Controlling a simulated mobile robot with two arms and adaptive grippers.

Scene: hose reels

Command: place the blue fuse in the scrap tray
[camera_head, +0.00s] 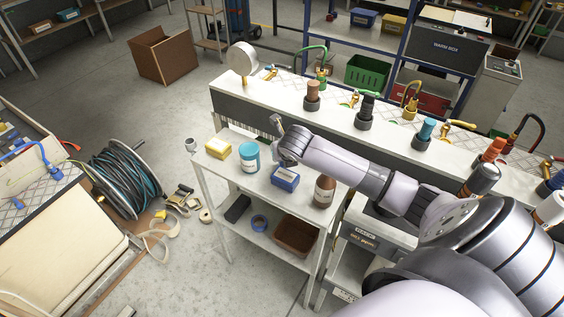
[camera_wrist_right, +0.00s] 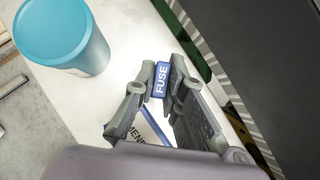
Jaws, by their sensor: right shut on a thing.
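The blue fuse (camera_wrist_right: 161,79), with white FUSE lettering, is held between the fingertips of my right gripper (camera_wrist_right: 166,84) in the right wrist view. In the head view my right gripper (camera_head: 279,123) is over the back edge of the white cart (camera_head: 222,171), near the long bench; I cannot make out the fuse there. A brown open tray (camera_head: 295,237) lies on the cart's lower shelf; I cannot read any scrap label on it. My left gripper is not in view.
On the cart top stand a yellow box (camera_head: 218,149), a teal jar (camera_head: 248,157), a blue box (camera_head: 285,178) and a brown bottle (camera_head: 324,190). The bench (camera_head: 335,118) behind carries several hose fittings. A cable reel (camera_head: 125,178) stands on the floor at left.

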